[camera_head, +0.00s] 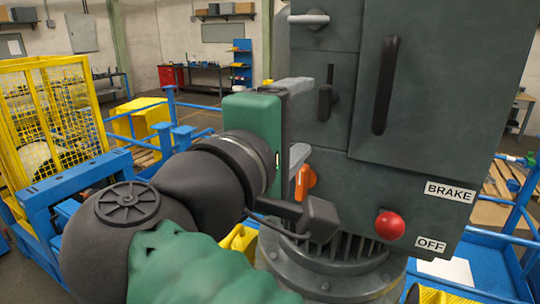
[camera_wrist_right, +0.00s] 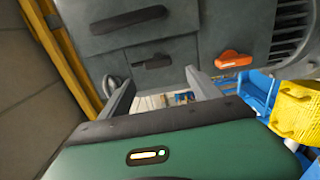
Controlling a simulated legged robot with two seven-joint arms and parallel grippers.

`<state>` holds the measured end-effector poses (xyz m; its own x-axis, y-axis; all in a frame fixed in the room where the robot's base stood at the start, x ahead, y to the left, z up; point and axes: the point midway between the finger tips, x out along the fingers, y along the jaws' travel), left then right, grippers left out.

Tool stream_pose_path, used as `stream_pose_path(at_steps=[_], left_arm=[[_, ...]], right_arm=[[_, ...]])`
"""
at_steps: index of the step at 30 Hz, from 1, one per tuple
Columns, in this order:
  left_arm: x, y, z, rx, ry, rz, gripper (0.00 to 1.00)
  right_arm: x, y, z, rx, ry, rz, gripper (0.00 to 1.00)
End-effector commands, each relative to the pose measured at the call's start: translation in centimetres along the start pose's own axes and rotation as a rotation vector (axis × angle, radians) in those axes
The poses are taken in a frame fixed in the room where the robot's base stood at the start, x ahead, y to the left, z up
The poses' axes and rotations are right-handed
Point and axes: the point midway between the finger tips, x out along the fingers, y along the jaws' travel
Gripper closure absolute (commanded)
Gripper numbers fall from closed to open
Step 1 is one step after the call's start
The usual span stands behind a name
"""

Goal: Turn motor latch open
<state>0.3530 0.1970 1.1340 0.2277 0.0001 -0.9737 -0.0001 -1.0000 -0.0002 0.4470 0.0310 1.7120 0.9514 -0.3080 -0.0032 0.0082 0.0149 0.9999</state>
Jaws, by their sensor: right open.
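The dark grey motor cabinet (camera_head: 440,120) fills the right of the head view. On its front are a small black latch handle (camera_head: 326,95), standing upright, and an orange latch handle (camera_head: 305,182) lower down, partly hidden by my arm. I cannot tell which is the motor latch. In the right wrist view the black handle (camera_wrist_right: 153,62) and the orange handle (camera_wrist_right: 233,60) show beyond the fingers. My right gripper (camera_head: 306,118) is open and empty, its two grey fingers pointing at the cabinet on either side of the black handle's height. My left gripper is out of view.
A long black handle (camera_head: 385,85) and a red button (camera_head: 390,226) stick out of the cabinet, near BRAKE and OFF labels. A finned motor housing (camera_head: 340,260) is below. Blue railings (camera_head: 170,105) and a yellow mesh cage (camera_head: 50,110) stand to the left.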

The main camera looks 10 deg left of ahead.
Motion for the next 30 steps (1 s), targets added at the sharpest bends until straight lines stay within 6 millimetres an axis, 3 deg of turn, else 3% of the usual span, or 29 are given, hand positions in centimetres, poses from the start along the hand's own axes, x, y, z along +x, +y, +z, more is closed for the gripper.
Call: stream_pose_path(at_steps=[3, 10, 15, 23, 26, 29, 30], left_arm=[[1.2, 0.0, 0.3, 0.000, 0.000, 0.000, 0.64], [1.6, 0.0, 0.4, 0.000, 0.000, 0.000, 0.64], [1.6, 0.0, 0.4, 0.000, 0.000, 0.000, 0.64], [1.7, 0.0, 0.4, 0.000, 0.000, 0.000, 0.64], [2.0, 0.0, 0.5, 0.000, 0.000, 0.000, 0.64], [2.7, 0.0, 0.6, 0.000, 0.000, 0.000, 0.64], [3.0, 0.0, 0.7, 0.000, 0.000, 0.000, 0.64]], right_arm=[[-3.6, -0.4, -0.2, 0.000, 0.006, 0.000, 0.27], [-8.5, -0.2, -0.4, -0.003, 0.004, -0.002, 0.27], [-9.6, -0.2, -0.3, -0.003, 0.001, -0.002, 0.27], [-9.5, -0.3, -0.3, -0.005, 0.000, -0.004, 0.27], [-8.2, -2.5, -1.1, -0.042, 0.007, -0.030, 0.27], [-4.9, -8.0, -2.3, -0.117, 0.023, -0.115, 0.27], [-3.2, -11.1, -2.5, -0.145, 0.028, -0.169, 0.27]])
